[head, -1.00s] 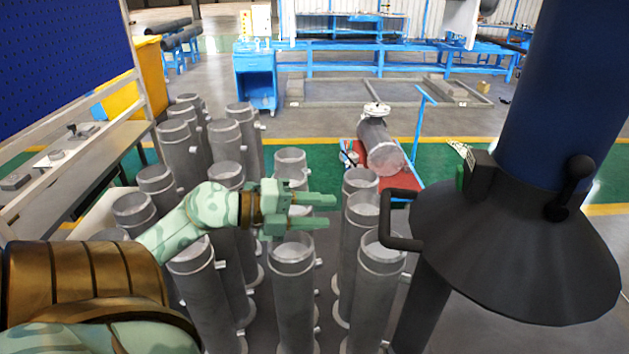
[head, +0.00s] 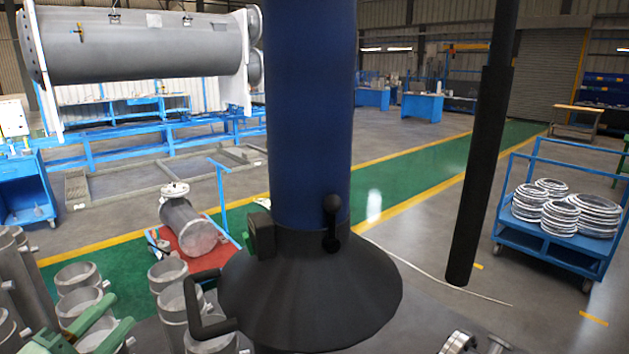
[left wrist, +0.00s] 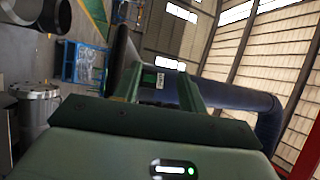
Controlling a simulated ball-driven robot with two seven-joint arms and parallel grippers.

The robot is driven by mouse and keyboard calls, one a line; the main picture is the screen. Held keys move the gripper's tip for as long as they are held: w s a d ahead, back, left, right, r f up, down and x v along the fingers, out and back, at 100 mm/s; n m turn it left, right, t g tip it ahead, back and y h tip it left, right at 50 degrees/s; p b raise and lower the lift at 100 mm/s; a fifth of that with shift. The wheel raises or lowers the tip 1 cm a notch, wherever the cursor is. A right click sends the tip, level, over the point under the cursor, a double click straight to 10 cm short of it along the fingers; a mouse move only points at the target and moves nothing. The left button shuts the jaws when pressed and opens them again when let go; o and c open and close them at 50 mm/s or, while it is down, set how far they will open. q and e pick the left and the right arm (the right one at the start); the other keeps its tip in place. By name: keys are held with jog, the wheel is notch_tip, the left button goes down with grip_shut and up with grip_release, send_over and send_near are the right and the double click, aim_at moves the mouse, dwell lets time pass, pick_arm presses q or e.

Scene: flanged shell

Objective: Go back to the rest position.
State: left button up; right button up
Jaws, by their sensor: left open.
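My left gripper (head: 120,316) shows at the bottom left corner of the head view. Its pale green fingers are apart with nothing held between them, above grey pipes. In the left wrist view the two fingers (left wrist: 160,92) also stand apart, with a blue pipe behind them. My right gripper is in neither view.
A blue column with a black flared hood (head: 310,285) and side handle fills the middle, close to my left gripper. Several grey flanged pipes (head: 78,277) stand at left. A dark tube (head: 480,180) hangs at right. A blue cart (head: 550,245) carries metal rings.

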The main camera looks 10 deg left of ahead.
pick_arm(q)
jog(key=s+f+n+g+y, duration=0.3)
jog(key=f+n+g+y, duration=0.1)
jog(key=f+n+y, duration=0.25)
jog(key=s+f+n+g+y, duration=0.35)
jog(key=f+n+y, duration=0.2)
jog(key=f, duration=0.25)
jog(key=s+d+f+g+h, duration=0.35)
jog(key=d+f+g, duration=0.25)
jog(key=d+f, duration=0.2)
jog(key=s+d+f+g+h+b, duration=0.1)
jog(key=s+d+f+b, duration=0.15)
jog(key=f, duration=1.15)
jog(key=s+d+f+g+h+b, duration=0.1)
jog(key=s+d+f+g+h, duration=0.15)
jog(key=f, duration=1.15)
jog(key=s+a+f+n+g+b, duration=0.1)
jog(key=s+f+n+b, duration=0.1)
jog(key=s+f, duration=1.6)
jog(key=shift+s+n+g+h, duration=0.4)
jog(key=shift+s+n, duration=0.1)
jog(key=shift+s, duration=0.65)
